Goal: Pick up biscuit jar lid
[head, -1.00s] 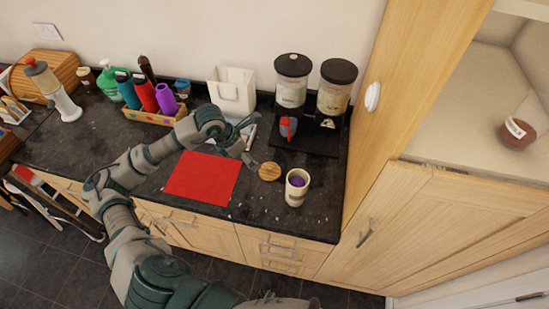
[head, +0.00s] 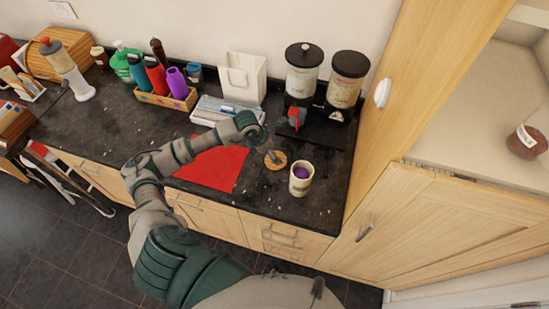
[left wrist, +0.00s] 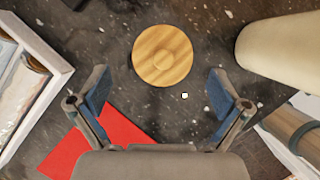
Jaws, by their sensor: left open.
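The biscuit jar lid is a round wooden disc with a small knob (left wrist: 163,55). It lies flat on the dark granite counter and shows in the head view (head: 275,165), partly covered by my gripper. The open cream biscuit jar (head: 301,178) stands upright just right of the lid, with something purple inside; its side fills the upper right of the left wrist view (left wrist: 285,50). My left gripper (head: 272,154) is open and empty above the lid. In the left wrist view its fingers (left wrist: 158,95) are spread wide, with the lid ahead between them. My right gripper is not in view.
A red mat (head: 212,167) lies left of the lid. A wooden crate of bottles (head: 166,98) is further left. A tall cabinet bounds the right.

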